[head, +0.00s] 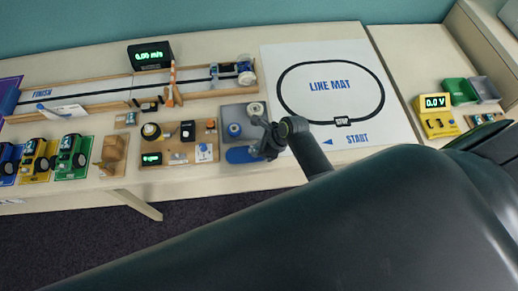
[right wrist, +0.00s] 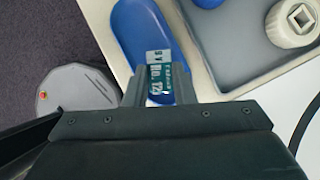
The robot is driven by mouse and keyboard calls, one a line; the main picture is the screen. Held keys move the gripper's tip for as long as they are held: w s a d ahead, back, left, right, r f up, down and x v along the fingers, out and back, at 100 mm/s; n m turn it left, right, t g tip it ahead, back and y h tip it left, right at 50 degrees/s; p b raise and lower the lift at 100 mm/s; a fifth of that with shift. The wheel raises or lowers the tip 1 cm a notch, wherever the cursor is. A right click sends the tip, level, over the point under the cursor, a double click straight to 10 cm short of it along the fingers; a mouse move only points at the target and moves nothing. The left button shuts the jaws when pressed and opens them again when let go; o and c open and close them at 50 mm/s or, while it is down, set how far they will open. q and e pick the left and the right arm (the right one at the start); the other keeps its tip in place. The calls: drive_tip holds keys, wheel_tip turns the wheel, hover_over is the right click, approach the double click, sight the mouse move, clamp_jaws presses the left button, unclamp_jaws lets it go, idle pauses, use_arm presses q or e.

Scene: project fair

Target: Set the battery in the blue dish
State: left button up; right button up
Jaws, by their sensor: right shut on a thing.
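The blue dish (head: 240,155) is a long rounded dish near the table's front edge, left of my right gripper (head: 266,150) in the head view. In the right wrist view the blue dish (right wrist: 146,32) lies just beyond the fingertips. My right gripper is shut on the battery (right wrist: 168,78), which has a teal and white label with printed text. The battery overlaps the near end of the dish in that view; I cannot tell whether it touches the dish. The battery cannot be made out in the head view. My left gripper is not in view.
A grey tray (head: 236,112) with round parts stands right behind the dish. A wooden board with components (head: 180,158) is to the left. The white line mat (head: 330,65) lies to the right. The table's front edge is close to the dish.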

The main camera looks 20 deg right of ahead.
drive_tip(key=shift+f, duration=0.65)
drive_tip(key=shift+f, duration=0.1)
drive_tip(key=o, duration=0.7)
drive_tip(key=v, duration=1.2)
drive_tip(key=shift+p, duration=0.3)
drive_tip(key=shift+w, duration=0.1)
